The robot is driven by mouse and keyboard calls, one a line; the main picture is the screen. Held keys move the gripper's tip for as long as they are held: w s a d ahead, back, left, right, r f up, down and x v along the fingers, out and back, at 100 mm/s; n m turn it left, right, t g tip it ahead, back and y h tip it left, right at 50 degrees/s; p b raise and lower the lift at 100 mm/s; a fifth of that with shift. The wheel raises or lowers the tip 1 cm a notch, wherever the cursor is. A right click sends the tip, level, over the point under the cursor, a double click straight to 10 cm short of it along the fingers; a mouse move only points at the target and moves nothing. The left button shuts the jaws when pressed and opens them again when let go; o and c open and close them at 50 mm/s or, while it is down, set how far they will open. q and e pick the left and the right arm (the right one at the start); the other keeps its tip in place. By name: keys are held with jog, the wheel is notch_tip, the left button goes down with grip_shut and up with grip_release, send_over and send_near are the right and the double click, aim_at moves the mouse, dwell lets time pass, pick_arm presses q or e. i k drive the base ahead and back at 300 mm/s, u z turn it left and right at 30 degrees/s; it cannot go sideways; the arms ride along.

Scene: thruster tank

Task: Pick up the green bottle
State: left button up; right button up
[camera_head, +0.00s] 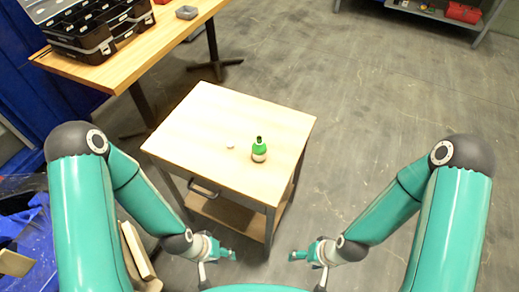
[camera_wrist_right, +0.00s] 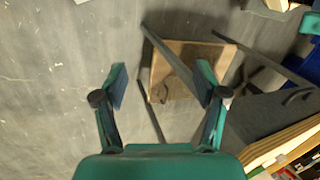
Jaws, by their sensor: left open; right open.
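The green bottle (camera_head: 259,151) stands upright on the wooden top of a small table (camera_head: 205,118), towards its right front side. My left gripper (camera_head: 234,254) is open and empty in front of the table, below and left of the bottle in the head view. My right gripper (camera_head: 292,255) is open and empty in front of the table, to the right of the left one. In the right wrist view its two fingers (camera_wrist_right: 160,85) stand wide apart with nothing between them. The bottle does not show in that view.
A small pale object (camera_head: 230,147) lies left of the bottle. A workbench (camera_head: 140,58) with a black toolbox (camera_head: 98,33) stands back left. The floor (camera_head: 370,110) to the right is clear.

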aim_at(258, 148)
jog(key=u, duration=0.4)
jog(key=k, duration=1.4)
jog(key=z, duration=0.55)
jog(key=i, duration=1)
jog(key=u, duration=0.05)
